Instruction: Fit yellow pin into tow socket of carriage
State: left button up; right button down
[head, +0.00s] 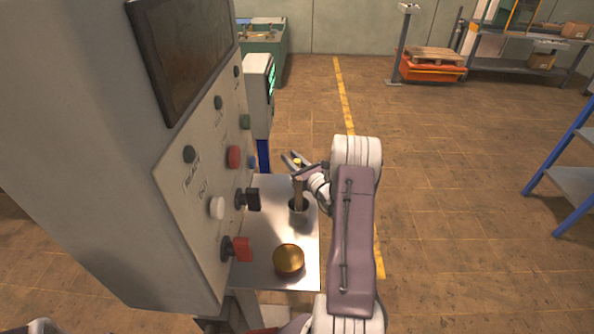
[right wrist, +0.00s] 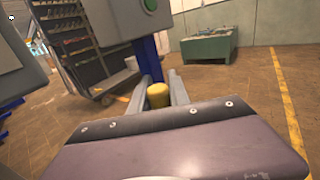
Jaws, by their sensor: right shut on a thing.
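My right gripper (head: 298,166) is above the small metal shelf and shut on the yellow pin (head: 298,161). In the right wrist view the pin's rounded yellow top (right wrist: 158,95) shows between the two fingers (right wrist: 159,88). In the head view a brownish shaft below the gripper runs down into a grey cup (head: 299,214) on the shelf. It looks upright; its lower end is hidden in the cup. I cannot make out the carriage's tow socket in either view. My left gripper is not in view.
The control cabinet (head: 200,239) with knobs and buttons stands close left of the gripper. A brass round piece (head: 288,259) lies on the metal shelf (head: 262,268). A wheeled rack (right wrist: 92,50) stands beyond in the wrist view.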

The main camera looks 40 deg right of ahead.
notch_tip(320, 180, up, 10)
dwell(0.6)
jog(key=shift+s+f, duration=0.1)
dwell(1.7)
